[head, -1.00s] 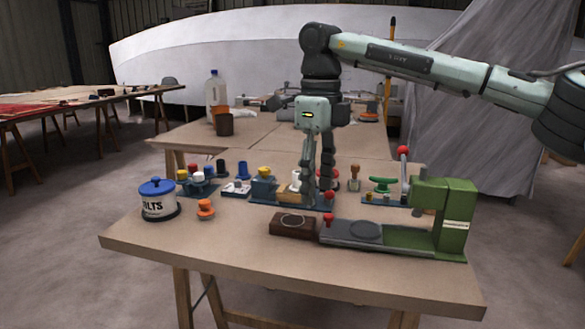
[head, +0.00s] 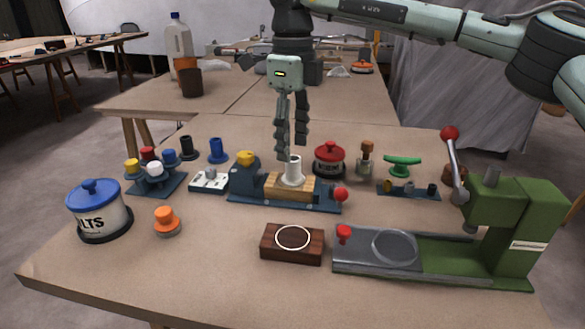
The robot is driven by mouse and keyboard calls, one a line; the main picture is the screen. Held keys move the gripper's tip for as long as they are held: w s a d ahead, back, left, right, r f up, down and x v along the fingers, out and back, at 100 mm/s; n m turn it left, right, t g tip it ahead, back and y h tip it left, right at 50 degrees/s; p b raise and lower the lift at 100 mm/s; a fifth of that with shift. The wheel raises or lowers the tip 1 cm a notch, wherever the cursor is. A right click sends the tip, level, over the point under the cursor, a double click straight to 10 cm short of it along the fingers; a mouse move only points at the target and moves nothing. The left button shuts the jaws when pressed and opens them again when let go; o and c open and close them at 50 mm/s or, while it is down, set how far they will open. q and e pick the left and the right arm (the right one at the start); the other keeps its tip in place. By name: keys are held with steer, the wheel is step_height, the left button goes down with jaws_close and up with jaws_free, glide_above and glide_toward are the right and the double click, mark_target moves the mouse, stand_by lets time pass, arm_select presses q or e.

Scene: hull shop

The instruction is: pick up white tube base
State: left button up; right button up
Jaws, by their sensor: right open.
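The white tube base (head: 292,173) stands upright on the wooden block of a blue vise-like fixture (head: 240,196) in the middle of the table. It has a round flange at the bottom and a short tube on top. My right gripper (head: 291,153) points down above it, with its dark fingers apart and the fingertips close to the tube's top. One finger overlaps the tube's upper left in the picture, so I cannot tell whether it touches. My left gripper is not in view.
A green press (head: 510,230) with a red-knobbed lever stands at the right. A wooden block with a white ring (head: 292,243) lies in front of the fixture. A bolts tin (head: 99,212), an orange knob (head: 167,222) and a blue peg rack (head: 157,184) are at left.

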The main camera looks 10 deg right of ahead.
mark_target(293, 158)
step_height(293, 158, down, 4)
steer(key=shift+w+d+f, duration=0.1)
steer(key=shift+w+f, duration=0.05)
jaws_close()
stand_by(0.4)
